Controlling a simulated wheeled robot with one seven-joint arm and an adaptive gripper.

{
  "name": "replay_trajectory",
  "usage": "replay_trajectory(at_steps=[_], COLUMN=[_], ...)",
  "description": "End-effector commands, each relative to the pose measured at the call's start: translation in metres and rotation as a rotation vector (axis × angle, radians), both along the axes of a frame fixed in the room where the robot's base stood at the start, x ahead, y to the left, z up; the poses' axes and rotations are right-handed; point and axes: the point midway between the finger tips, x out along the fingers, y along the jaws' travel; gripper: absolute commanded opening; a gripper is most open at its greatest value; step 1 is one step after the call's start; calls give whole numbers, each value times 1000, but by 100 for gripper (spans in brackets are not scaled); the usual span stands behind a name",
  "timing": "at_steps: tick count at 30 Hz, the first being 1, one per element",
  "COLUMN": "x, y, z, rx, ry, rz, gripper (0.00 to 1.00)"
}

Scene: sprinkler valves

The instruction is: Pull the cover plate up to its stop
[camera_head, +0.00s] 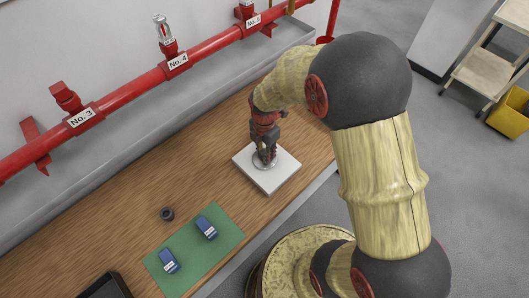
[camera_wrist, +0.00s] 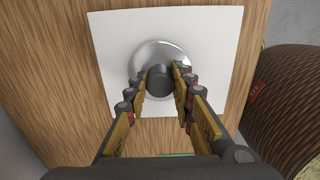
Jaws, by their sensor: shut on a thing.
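The cover plate is a round, shiny metal disc (camera_wrist: 160,52) with a dark knob (camera_wrist: 160,80) at its middle. It sits over a white square board (camera_wrist: 112,38), which also shows in the head view (camera_head: 282,176) on the wooden bench. My gripper (camera_wrist: 160,82) is shut on the dark knob, one finger on each side. In the head view my gripper (camera_head: 264,150) points straight down over the board, and the plate's pale rim shows just below the fingers. I cannot tell whether the plate touches the board.
A red pipe (camera_head: 135,90) with numbered valve fittings runs along the wall behind the bench. A green mat (camera_head: 190,262) with two blue items (camera_head: 206,227) lies at the front left, with a small dark ring (camera_head: 167,214) near it. Bare bench surrounds the board's left side.

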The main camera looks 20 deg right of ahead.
Motion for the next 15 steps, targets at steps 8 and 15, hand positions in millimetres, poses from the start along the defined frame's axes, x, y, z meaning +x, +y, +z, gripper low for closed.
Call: replay_trajectory(at_steps=[8, 15], x=[0, 0], y=[0, 0], z=[0, 0], rx=[0, 0], ry=[-1, -1], rz=[0, 0], gripper=[0, 0])
